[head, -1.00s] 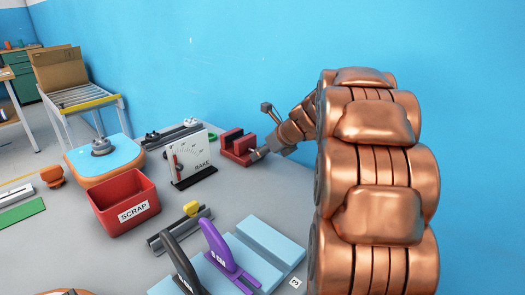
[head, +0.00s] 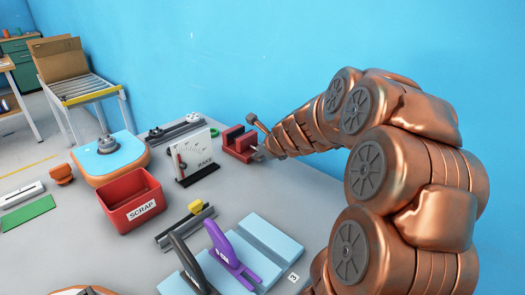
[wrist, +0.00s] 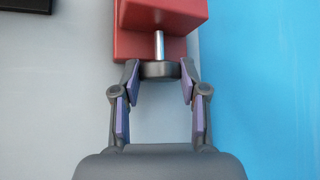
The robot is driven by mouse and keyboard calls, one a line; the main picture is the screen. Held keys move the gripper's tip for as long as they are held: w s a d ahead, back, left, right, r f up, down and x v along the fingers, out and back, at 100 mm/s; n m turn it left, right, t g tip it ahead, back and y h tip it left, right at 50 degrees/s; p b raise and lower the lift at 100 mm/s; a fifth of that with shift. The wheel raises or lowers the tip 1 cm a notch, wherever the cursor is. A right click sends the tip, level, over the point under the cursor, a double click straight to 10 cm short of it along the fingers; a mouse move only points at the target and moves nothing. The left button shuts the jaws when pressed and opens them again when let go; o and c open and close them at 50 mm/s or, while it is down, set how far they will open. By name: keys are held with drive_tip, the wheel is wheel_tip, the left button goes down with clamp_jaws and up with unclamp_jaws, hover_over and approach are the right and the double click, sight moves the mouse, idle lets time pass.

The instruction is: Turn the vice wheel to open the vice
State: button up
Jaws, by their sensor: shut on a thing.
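The red vice (head: 239,143) stands at the far right of the grey table near the blue wall. In the wrist view its red body (wrist: 160,28) fills the top, with a metal screw shaft (wrist: 158,45) running to the dark round vice wheel (wrist: 160,70). My gripper (wrist: 160,74) is shut on the wheel, with one fingertip at each side of its rim. In the head view my gripper (head: 260,154) is small at the vice's near right side, and the wheel is hidden there.
A gauge board (head: 192,155) stands just left of the vice. The blue wall (head: 300,60) is close behind the vice.

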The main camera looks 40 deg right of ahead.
drive_tip(key=shift+a+f+n+h+b, duration=0.1)
drive_tip(key=shift+a+n+h+b, duration=0.05)
drive_tip(key=shift+n+h+b, duration=0.3)
idle(0.4)
drive_tip(key=o, duration=1.1)
drive_tip(key=shift+o, duration=0.2)
drive_tip(key=shift+s, duration=0.1)
drive_tip(key=shift+s+r, duration=0.4)
drive_tip(key=shift+r, duration=0.1)
drive_tip(key=v, duration=1)
drive_tip(key=shift+s+a, duration=0.25)
drive_tip(key=shift+s, duration=0.15)
drive_tip(key=shift+c, duration=0.2)
